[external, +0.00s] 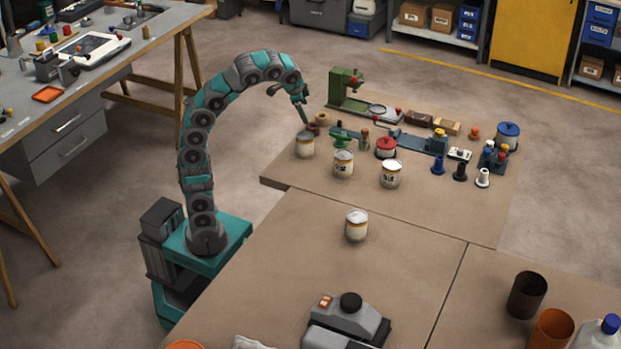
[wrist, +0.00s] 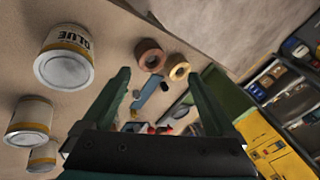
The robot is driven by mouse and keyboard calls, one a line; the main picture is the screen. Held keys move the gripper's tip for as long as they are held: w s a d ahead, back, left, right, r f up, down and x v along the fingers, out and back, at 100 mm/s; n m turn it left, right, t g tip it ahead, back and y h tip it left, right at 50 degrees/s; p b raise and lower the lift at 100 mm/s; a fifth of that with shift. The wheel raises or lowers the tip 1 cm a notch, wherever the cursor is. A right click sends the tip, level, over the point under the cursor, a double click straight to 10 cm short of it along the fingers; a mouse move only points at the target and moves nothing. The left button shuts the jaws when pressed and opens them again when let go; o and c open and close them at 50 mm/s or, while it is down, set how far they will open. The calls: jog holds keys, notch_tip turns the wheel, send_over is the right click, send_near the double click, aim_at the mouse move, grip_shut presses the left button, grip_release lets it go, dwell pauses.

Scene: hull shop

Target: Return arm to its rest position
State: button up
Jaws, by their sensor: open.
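My arm rises from its teal base and arches over to the far table (external: 440,205). My gripper (external: 304,117) hangs at the arm's end, above the left edge of that table, near a tape roll and a glue can (external: 305,144). In the wrist view my gripper (wrist: 160,88) has its two green fingers spread apart with nothing held between them. A glue can (wrist: 65,58) shows at the upper left of the wrist view, beside the fingers and apart from them.
More cans (external: 343,164) stand on the table, one alone (external: 357,225) nearer the front. A green press (external: 347,90) and small tools crowd the back. A workbench (external: 70,75) stands at the left. Open floor lies between it and my arm.

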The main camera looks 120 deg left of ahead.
jog(key=s+d+r+m+g+y+p, duration=0.1)
jog(key=s+d+r+m+g+y, duration=0.2)
jog(key=s, duration=0.5)
jog(key=s+d+r+m+g+y+p, duration=0.1)
jog(key=s+d+m+g+y, duration=0.15)
jog(key=s+d+g, duration=0.4)
jog(key=w+d+f+t+h, duration=0.2)
jog(key=d+f+t+h, duration=0.1)
jog(key=f, duration=0.8)
jog(key=w+d+f+t+h, duration=0.2)
jog(key=d+f+t, duration=0.15)
jog(key=f, duration=0.85)
jog(key=d+f+h+b, duration=0.1)
jog(key=d+f+h, duration=0.4)
jog(key=d+f, duration=0.7)
jog(key=shift+s+d+t, duration=0.4)
jog(key=shift+d, duration=0.85)
jog(key=shift+f+h, duration=0.1)
jog(key=shift+h, duration=0.15)
